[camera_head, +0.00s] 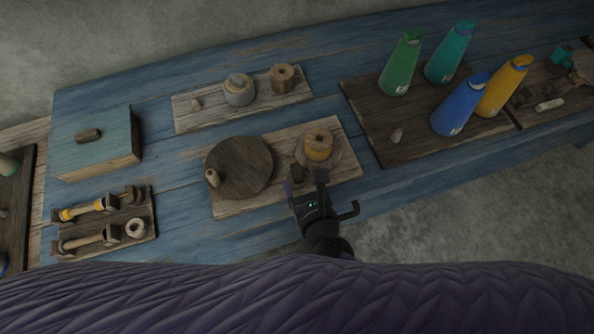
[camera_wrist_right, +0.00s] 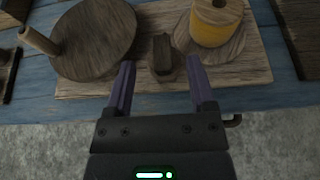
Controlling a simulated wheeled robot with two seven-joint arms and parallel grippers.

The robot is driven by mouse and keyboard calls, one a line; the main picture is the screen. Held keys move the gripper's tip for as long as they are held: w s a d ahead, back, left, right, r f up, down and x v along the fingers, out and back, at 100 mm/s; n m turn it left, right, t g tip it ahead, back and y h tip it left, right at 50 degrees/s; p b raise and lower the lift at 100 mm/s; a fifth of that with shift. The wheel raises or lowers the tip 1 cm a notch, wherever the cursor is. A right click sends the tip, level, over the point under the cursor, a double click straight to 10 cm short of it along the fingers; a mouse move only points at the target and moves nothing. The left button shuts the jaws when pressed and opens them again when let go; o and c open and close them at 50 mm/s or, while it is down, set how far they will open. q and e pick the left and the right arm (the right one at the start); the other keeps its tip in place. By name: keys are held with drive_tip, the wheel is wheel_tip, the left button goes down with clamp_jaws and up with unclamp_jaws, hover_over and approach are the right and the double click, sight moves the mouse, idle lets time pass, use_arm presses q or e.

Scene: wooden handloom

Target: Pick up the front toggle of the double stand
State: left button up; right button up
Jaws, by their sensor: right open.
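The double stand (camera_head: 232,207) is a pale wooden board carrying a dark round disc with a peg and a spool of yellow thread on a round base. Its front toggle (camera_head: 297,173) is a small dark wooden block near the front edge, between disc and spool. In the right wrist view the toggle (camera_wrist_right: 161,52) stands beyond and between the fingertips, touching neither. My right gripper (camera_head: 305,183) is open and empty at the board's front edge; its purple fingers also show in the right wrist view (camera_wrist_right: 158,82). My left gripper is not in view.
A second board (camera_head: 215,118) with spools lies behind the stand. A dark board (camera_head: 372,140) with green, teal, blue and yellow cones is at right. A blue-grey box (camera_head: 105,145) and a rack (camera_head: 145,222) of yellow-wound bobbins are at left. Bare blue table surrounds the stand.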

sight(297, 173)
drive_tip(key=x, duration=0.3)
drive_tip(key=shift+w+f+b, duration=0.25)
drive_tip(key=shift+f+b, duration=0.05)
drive_tip(key=shift+s+d, duration=0.1)
clamp_jaws()
drive_tip(key=shift+r, duration=0.15)
